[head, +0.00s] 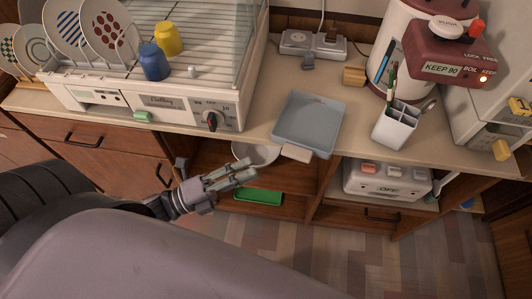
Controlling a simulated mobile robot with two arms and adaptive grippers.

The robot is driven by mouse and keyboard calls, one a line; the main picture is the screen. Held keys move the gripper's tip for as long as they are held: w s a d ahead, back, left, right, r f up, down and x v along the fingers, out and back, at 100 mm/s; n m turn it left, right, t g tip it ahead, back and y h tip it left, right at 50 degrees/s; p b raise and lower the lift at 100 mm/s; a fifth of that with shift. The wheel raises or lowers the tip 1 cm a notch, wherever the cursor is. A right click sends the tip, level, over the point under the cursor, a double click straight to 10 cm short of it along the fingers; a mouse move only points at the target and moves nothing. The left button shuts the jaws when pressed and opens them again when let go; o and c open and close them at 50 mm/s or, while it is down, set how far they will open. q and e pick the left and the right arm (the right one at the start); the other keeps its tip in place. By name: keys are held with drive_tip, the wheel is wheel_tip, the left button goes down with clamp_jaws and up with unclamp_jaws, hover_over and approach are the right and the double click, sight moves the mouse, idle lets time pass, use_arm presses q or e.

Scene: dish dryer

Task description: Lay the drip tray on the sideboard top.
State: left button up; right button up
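The blue-grey drip tray (308,121) lies on the sideboard top (262,118), right of the dish dryer. Its front edge reaches the sideboard's front edge, and a pale tab (296,153) sticks out there. I cannot tell how far the tray overhangs. My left gripper (250,172) is in front of the sideboard, below and left of the tray, apart from it. Its fingers point right and lie close together; nothing is seen between them. My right gripper is not in view.
The dish dryer (160,112) with plates and cups stands left. A white cutlery holder (398,127) and red-and-white urn (405,45) stand right. A power strip (312,45) and wooden block (354,76) are behind. Below are a white bowl (256,154) and green tray (258,197).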

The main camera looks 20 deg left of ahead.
use_arm(q)
drive_tip(key=shift+v, duration=0.9)
